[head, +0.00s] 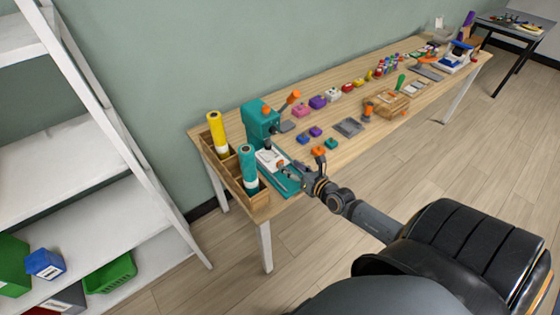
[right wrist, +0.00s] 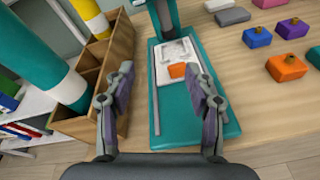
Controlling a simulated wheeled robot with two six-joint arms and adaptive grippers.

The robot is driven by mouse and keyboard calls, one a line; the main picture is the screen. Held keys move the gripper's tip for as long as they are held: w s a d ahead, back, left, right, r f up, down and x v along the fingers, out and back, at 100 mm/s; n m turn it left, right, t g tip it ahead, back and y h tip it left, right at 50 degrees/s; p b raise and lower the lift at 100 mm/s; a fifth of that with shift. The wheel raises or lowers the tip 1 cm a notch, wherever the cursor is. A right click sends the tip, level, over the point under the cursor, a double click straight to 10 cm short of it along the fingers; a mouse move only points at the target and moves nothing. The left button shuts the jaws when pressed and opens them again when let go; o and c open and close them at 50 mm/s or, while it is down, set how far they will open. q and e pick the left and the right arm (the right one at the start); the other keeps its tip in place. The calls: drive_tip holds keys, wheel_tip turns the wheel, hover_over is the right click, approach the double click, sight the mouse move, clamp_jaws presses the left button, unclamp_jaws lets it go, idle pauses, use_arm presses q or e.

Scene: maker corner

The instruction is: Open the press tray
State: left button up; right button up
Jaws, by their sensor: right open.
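The teal press (head: 262,122) stands at the left end of the long table, with an orange-tipped lever. Its white tray (right wrist: 172,50) lies on a teal base (right wrist: 170,112) with metal rails, below the press head. An orange block-like part (right wrist: 176,70), perhaps the tray's handle, is at the tray's near end. The tray also shows in the head view (head: 267,157), partly hidden by my gripper. My right gripper (head: 283,178) is over the front of the base. In the right wrist view it is open and empty (right wrist: 163,85), its fingers either side of the orange part, apparently short of it. My left gripper is out of view.
A wooden holder (right wrist: 121,45) with yellow and teal rolls stands close left of the base. Several coloured knobbed blocks, including an orange one (right wrist: 286,67), sit to the right. A white shelf (head: 130,140) stands left of the table.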

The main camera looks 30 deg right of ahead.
sight(280, 161)
drive_tip(key=d+f+n, duration=0.1)
drive_tip(key=f+n+g, duration=0.1)
drive_tip(key=n, duration=0.1)
drive_tip(key=shift+s+d+f+g, duration=0.2)
drive_tip(key=shift+d+g, duration=0.1)
drive_tip(key=shift+d, duration=0.1)
drive_tip(key=shift+d+f+n, duration=0.1)
drive_tip(key=shift+f+n, duration=0.05)
drive_tip(key=shift+n, duration=0.25)
drive_tip(key=shift+w+f+b, duration=0.15)
drive_tip(key=shift+f+b, duration=0.05)
drive_tip(key=shift+b, duration=0.15)
drive_tip(key=b+x, duration=0.4)
drive_tip(key=x, duration=0.1)
drive_tip(key=shift+f+b, duration=0.2)
drive_tip(key=shift+b, duration=0.15)
drive_tip(key=b+x, duration=0.2)
drive_tip(key=x, duration=0.2)
drive_tip(key=shift+r, duration=0.1)
drive_tip(key=shift+w, duration=0.45)
drive_tip(key=shift+c, duration=0.3)
clamp_jaws()
